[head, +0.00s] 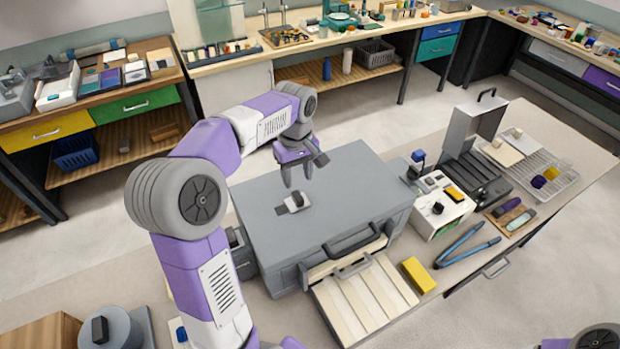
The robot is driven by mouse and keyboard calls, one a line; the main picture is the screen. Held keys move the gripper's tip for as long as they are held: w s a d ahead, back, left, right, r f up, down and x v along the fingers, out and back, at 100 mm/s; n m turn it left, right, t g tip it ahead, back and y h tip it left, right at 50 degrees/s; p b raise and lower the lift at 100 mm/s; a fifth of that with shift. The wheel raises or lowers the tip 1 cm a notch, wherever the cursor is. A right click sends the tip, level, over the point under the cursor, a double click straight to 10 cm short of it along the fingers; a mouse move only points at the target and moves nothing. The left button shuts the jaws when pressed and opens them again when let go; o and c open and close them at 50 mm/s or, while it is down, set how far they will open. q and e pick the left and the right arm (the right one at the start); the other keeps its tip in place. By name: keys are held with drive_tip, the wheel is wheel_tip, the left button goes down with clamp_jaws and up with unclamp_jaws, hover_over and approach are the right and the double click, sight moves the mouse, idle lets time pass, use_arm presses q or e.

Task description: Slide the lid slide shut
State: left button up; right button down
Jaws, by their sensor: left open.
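A large grey box (345,170) stands on the bench in front of me. On its top lies a small light plate with a dark knob (294,202), which looks like the lid slide. A dark patch lies beside it, but I cannot tell whether it is an opening or a shadow. My left gripper (298,178) points down just above and behind the knob. Its two fingers are apart with nothing between them, and it appears clear of the knob. My right gripper is out of view.
A cream slatted panel (365,300) with a handle sticks out at the box's front. A yellow block (418,275), blue tongs (465,247) and a white device (440,205) stand to the right. The box top around the knob is clear.

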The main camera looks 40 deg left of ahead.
sight(297, 195)
use_arm(q)
drive_tip(key=f, duration=0.7)
drive_tip(key=shift+s+b, duration=0.25)
drive_tip(key=shift+b, duration=0.15)
clamp_jaws()
